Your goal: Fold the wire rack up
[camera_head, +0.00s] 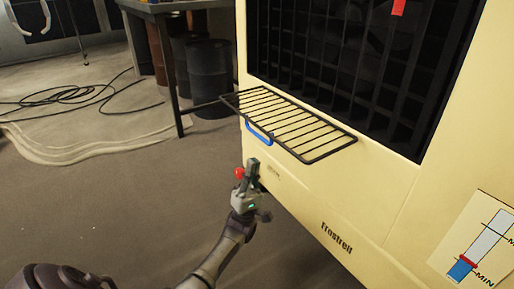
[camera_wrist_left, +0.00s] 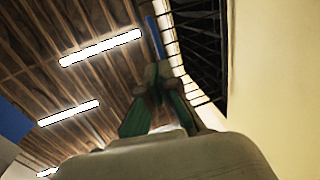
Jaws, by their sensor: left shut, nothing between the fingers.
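The wire rack (camera_head: 300,128) is a black wire shelf with a blue handle (camera_head: 258,133) on its front edge. It sticks out roughly level from the front of the cream Frostell unit (camera_head: 300,200). My left gripper (camera_head: 253,164) is shut and empty, below the rack and just under the blue handle, apart from it. In the left wrist view my left gripper (camera_wrist_left: 158,70) points upward, and the rack's dark wires (camera_wrist_left: 200,45) and the blue handle (camera_wrist_left: 154,36) show above it. My right gripper is in neither view.
A dark grille (camera_head: 350,70) fills the unit's opening above the rack. A level gauge (camera_head: 480,245) is at lower right. A table (camera_head: 170,6), dark barrels (camera_head: 208,75) and a loose cable (camera_head: 70,100) are behind at left.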

